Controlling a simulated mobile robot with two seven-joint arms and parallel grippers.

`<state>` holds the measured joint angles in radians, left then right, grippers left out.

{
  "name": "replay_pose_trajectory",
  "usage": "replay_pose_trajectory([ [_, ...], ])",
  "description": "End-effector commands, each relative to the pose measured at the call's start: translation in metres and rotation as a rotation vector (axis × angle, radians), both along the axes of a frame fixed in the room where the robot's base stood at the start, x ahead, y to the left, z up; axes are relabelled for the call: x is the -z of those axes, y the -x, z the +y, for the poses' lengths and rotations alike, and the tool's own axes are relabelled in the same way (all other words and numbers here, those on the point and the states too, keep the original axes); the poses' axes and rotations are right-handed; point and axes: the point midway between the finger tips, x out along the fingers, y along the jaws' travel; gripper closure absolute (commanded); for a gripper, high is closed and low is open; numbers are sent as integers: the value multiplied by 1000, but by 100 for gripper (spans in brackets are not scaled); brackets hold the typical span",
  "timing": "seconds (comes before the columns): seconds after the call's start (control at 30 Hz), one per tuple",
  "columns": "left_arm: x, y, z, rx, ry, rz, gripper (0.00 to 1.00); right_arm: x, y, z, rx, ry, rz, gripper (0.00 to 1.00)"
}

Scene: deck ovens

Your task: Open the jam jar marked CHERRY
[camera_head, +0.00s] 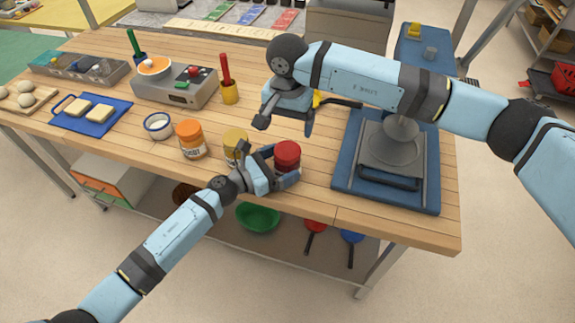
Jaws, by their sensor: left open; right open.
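A jar with a dark red lid (287,150) stands upright on the wooden table near its front edge. Its label is hidden, so I cannot read CHERRY on it. My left gripper (281,166) is open, with its fingers on the near and far sides of this jar; I cannot tell whether they touch it. My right gripper (285,126) is open and empty, pointing down above and just behind the red lid. A yellow-lidded jar (236,139) stands to the left, partly covered by my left gripper. An orange-lidded jar (191,140) stands further left; its label is too small to read.
A white bowl (158,126) and a blue board (91,127) with bread slices lie further left. A grey press on a blue mat (428,197) fills the right side. The table front between the jars and mat is clear.

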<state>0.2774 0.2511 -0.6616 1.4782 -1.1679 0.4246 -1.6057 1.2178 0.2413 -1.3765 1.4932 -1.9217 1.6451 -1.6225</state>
Motion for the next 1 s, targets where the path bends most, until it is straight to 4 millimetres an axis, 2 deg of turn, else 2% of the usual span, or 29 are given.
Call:
replay_pose_trajectory([
  [0.13, -1, -5, -9, 0, 1, -1, 2, 0, 0, 0, 0, 0, 0, 10],
  [0.43, 0, -6, -10, 0, 0, 0, 2, 0, 0, 0, 0, 0, 0, 10],
  [0.8, 0, -5, -9, 0, 0, 0, 87, 0, 0, 0, 5, 0, 0, 10],
  [0.83, 0, -5, -9, 0, 0, 0, 90, 0, 0, 0, 12, 0, 0, 10],
  [1.0, 0, -5, -9, 0, 0, 0, 90, 0, 0, 0, 166, 0, 0, 10],
])
